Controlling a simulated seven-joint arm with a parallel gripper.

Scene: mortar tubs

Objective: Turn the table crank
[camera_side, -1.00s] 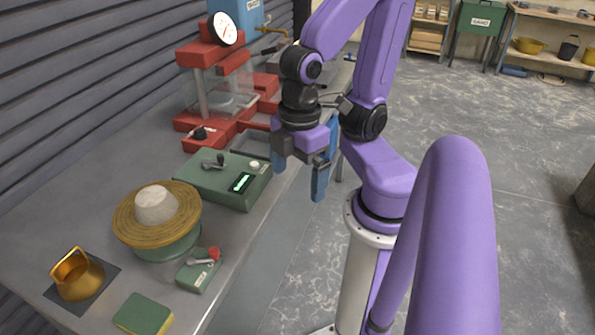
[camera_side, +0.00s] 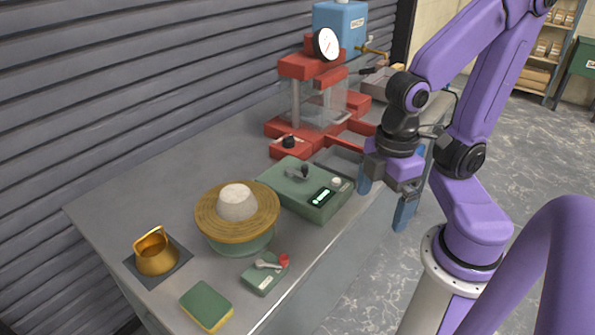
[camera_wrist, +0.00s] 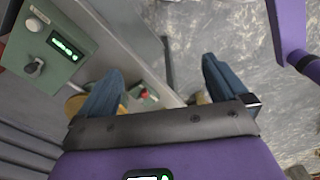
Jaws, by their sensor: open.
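The table crank (camera_side: 268,264) is a short pale lever with a red knob, on a small green box (camera_side: 262,281) at the bench's front edge. It stands beside the round flow table (camera_side: 208,216), which carries a pale mortar cone (camera_side: 238,202). My gripper (camera_side: 385,205) is open and empty, fingers pointing down. It is at the bench's front edge, right of the green control box and well apart from the crank. In the wrist view, my gripper (camera_wrist: 163,78) shows spread blue fingers; the crank's red knob (camera_wrist: 146,94) shows small between them, partly hidden below by the gripper body.
The green control box (camera_side: 305,195) has a lit display and a knob. A red press (camera_side: 295,140) with a dial stands behind it. A brass mould (camera_side: 154,252) and a green-yellow sponge (camera_side: 206,305) lie at the near left. Open floor lies right of the bench.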

